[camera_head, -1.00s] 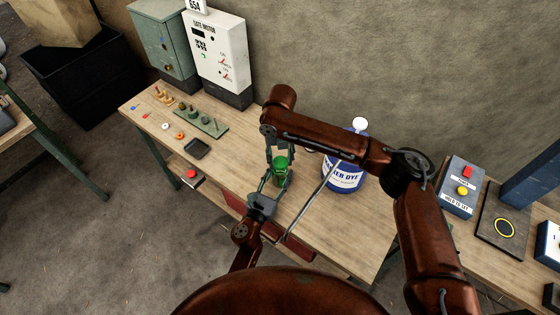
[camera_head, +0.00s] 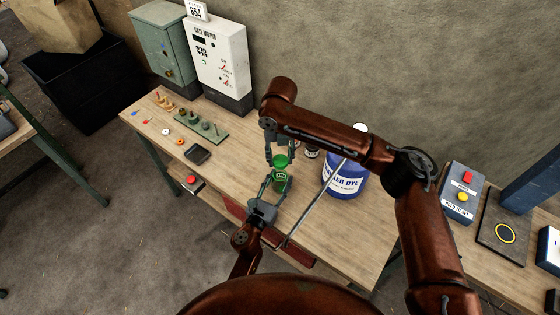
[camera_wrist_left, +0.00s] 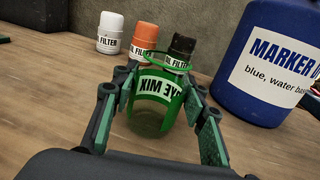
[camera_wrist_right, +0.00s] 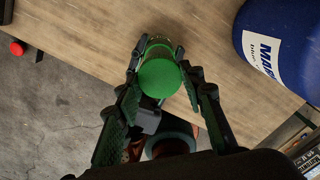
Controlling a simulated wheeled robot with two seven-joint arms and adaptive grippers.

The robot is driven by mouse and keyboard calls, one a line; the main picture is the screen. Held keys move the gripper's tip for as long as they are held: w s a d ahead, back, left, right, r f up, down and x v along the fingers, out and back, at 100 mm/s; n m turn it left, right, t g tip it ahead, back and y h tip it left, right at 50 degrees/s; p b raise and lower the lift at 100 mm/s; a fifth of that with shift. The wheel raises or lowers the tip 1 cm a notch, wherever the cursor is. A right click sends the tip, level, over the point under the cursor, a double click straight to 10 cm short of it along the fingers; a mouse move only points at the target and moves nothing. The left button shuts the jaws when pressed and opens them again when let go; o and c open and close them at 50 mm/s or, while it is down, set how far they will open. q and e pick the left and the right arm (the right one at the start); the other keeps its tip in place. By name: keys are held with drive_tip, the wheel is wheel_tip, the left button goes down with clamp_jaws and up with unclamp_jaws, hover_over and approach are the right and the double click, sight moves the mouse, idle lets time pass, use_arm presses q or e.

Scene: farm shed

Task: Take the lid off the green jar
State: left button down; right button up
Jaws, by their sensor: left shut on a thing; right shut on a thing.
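The green jar (camera_head: 280,183) is see-through with a pale label. My left gripper (camera_head: 275,187) is shut around its sides. In the left wrist view the jar (camera_wrist_left: 158,108) stands between the fingers, and its bare open rim shows with no lid on it. The green lid (camera_head: 281,160) is above the jar, apart from it. My right gripper (camera_head: 281,152) comes from above and is shut on the lid. In the right wrist view the lid (camera_wrist_right: 160,78) is a plain green disc between the fingers, hiding part of what lies below it.
A blue marker dye tub (camera_head: 345,180) stands right of the jar. White (camera_wrist_left: 110,32), orange (camera_wrist_left: 143,40) and dark (camera_wrist_left: 180,50) filter bottles stand behind it. A black tray (camera_head: 197,155) and green rack (camera_head: 203,127) lie to the left. The bench front right is clear.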

use_arm(q)
drive_tip(key=c, duration=1.1)
unclamp_jaws()
